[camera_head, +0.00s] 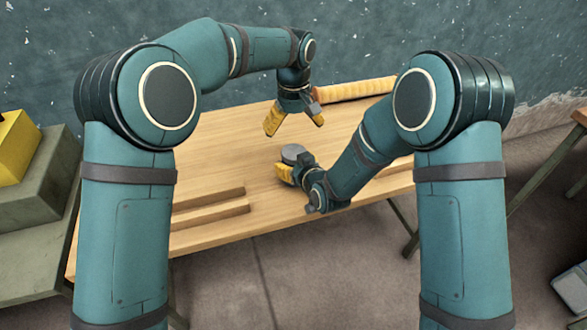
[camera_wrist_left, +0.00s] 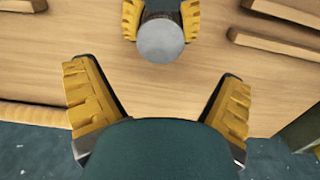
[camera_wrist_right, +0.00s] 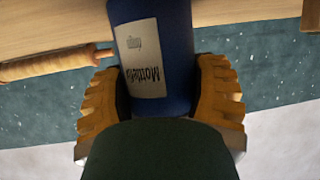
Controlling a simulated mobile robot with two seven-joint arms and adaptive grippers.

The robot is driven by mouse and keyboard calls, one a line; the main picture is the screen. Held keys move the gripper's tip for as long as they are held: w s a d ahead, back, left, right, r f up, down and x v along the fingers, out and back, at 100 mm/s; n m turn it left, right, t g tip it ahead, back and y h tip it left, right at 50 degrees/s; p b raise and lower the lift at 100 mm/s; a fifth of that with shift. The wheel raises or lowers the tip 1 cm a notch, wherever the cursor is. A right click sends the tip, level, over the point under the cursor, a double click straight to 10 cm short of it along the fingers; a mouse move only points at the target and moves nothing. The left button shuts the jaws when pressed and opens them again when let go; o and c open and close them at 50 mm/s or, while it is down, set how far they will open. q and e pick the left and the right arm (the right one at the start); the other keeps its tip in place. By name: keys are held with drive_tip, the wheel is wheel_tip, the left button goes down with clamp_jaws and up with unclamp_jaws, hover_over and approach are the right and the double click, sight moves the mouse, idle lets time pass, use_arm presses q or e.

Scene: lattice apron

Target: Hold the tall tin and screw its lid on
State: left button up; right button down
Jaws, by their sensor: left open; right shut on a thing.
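The tall tin is a blue cylinder with a white printed label in the right wrist view (camera_wrist_right: 150,55). My right gripper (camera_head: 290,172) is shut around its side, one yellow finger on each side, also in that view (camera_wrist_right: 160,100). A flat grey round top (camera_head: 293,152) shows on the tin in the head view and the left wrist view (camera_wrist_left: 160,40). I cannot tell whether this is the lid or the tin's own top. My left gripper (camera_head: 294,122) is open and empty, behind the tin and apart from it; its spread fingers show in the left wrist view (camera_wrist_left: 157,100).
The wooden table (camera_head: 235,150) is mostly clear around the tin. Wooden strips (camera_head: 210,207) lie at its front left. A tan roll (camera_head: 350,90) lies along the back edge. A yellow box (camera_head: 15,145) sits on a grey-green stand at the left. A speckled wall stands behind.

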sight(294, 151)
use_arm(q)
drive_tip(key=shift+f, duration=0.1)
drive_tip(key=shift+f, duration=4)
drive_tip(key=c, duration=1.3)
drive_tip(key=o, duration=1.3)
drive_tip(key=shift+r, duration=0.1)
drive_tip(key=shift+r, duration=2.2)
